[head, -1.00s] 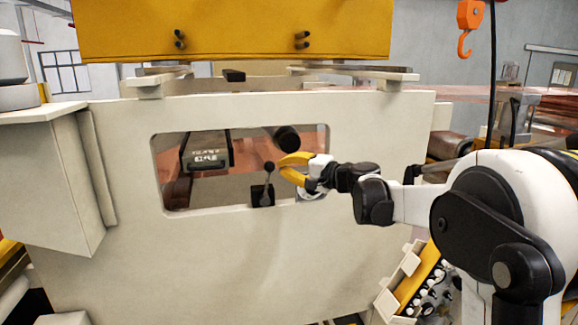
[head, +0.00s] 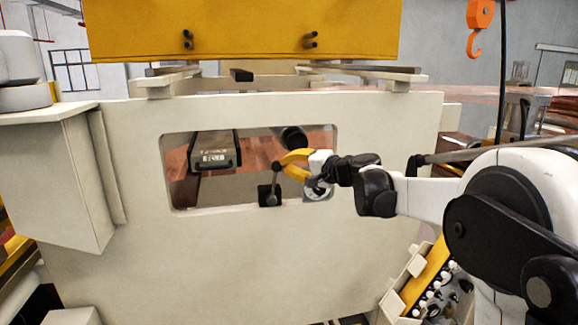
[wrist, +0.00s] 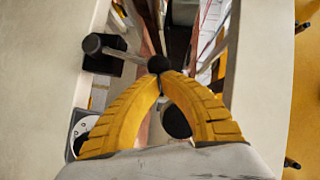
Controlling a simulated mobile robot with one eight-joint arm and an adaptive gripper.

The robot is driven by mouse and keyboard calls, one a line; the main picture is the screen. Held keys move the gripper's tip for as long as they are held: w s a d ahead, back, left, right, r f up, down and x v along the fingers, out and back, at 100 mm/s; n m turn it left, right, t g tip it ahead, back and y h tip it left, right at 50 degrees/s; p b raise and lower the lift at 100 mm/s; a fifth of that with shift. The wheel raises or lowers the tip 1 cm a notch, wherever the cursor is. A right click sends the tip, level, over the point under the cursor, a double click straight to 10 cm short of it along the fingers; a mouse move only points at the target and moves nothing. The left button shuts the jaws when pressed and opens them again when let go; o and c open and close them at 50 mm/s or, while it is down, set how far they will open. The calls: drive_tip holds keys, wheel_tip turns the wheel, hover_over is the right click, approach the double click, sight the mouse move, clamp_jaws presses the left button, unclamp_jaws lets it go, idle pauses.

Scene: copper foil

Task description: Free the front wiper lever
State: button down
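The wiper lever is a thin rod with a black ball knob (head: 277,167) on a dark block base (head: 268,195). It stands nearly upright in the window of the pale panel. In the wrist view the knob (wrist: 160,63) sits right at my fingertips, with the base (wrist: 103,62) to its left. My gripper (head: 281,163) has yellow curved fingers reaching in from the right. In the wrist view its fingertips (wrist: 163,75) come together just behind the knob. The gripper looks shut and at or touching the knob; I cannot tell any grip on it.
The pale panel (head: 240,250) surrounds the window; its edges lie close around my gripper. Inside are a dark box (head: 213,150) at the left and a black roller end (head: 293,138) above my fingers. An orange hook (head: 474,42) hangs at the upper right.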

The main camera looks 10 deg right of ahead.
drive_tip(key=shift+s+a+r+n+g+h+p, duration=0.1)
drive_tip(key=shift+a+r+n+g+h+p, duration=0.15)
drive_tip(key=shift+a+n, duration=0.25)
drive_tip(key=shift+a+r+n+g+h+p, duration=0.1)
drive_tip(key=shift+a+r+n+g+h, duration=0.15)
drive_tip(key=shift+a, duration=0.45)
drive_tip(key=a+f+n+g+h+b, duration=0.1)
drive_tip(key=a+f+n+h+b, duration=0.1)
drive_tip(key=a, duration=0.8)
drive_tip(key=shift+a+f+n+h, duration=0.15)
drive_tip(key=shift+f+n+h, duration=0.5)
drive_tip(key=shift+n+h, duration=0.25)
